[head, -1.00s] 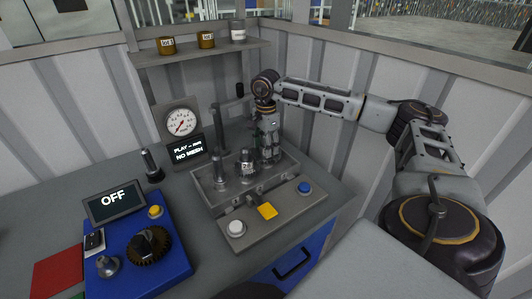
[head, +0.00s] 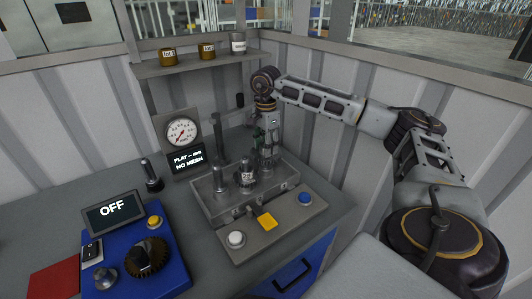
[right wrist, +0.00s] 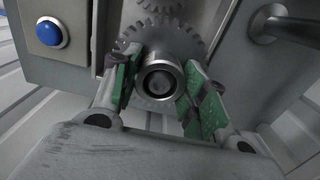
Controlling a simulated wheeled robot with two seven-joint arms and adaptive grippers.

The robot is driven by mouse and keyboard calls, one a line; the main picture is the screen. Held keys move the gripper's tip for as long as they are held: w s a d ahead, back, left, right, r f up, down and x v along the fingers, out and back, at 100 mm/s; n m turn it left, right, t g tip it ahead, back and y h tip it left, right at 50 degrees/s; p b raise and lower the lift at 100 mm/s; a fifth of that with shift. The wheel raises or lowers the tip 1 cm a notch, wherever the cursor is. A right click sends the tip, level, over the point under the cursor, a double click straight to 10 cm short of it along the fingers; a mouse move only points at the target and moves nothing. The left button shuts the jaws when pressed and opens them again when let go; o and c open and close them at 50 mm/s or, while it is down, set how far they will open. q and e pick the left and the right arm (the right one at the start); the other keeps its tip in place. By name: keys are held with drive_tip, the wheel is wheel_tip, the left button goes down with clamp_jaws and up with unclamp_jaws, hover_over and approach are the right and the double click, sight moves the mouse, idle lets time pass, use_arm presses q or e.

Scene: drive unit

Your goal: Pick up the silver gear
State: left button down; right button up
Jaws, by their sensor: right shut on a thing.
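The silver gear (right wrist: 188,48) is a toothed metal disc with a round hub. In the right wrist view its hub stands between the green-padded fingers of my right gripper (right wrist: 160,90). The fingers are shut on the hub, and the lower teeth are partly hidden by them. In the head view my right gripper (head: 266,168) points down into the right end of the grey open housing (head: 214,212). The gear is mostly hidden there. My left gripper is out of view.
Another gear (right wrist: 160,4) sits beside the held one, their teeth close together. Metal posts (head: 219,178) stand in the housing. A gauge (head: 181,132) and a display reading "NO MESH" (head: 188,161) stand behind.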

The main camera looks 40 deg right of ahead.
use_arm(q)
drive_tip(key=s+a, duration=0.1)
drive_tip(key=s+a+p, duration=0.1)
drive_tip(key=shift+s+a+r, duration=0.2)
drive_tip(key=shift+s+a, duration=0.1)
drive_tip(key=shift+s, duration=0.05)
use_arm(e)
wheel_tip(320, 180, up, 14)
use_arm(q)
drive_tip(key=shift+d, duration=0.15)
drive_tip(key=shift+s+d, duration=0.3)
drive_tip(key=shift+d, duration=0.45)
use_arm(e)
drive_tip(key=shift+f, duration=0.15)
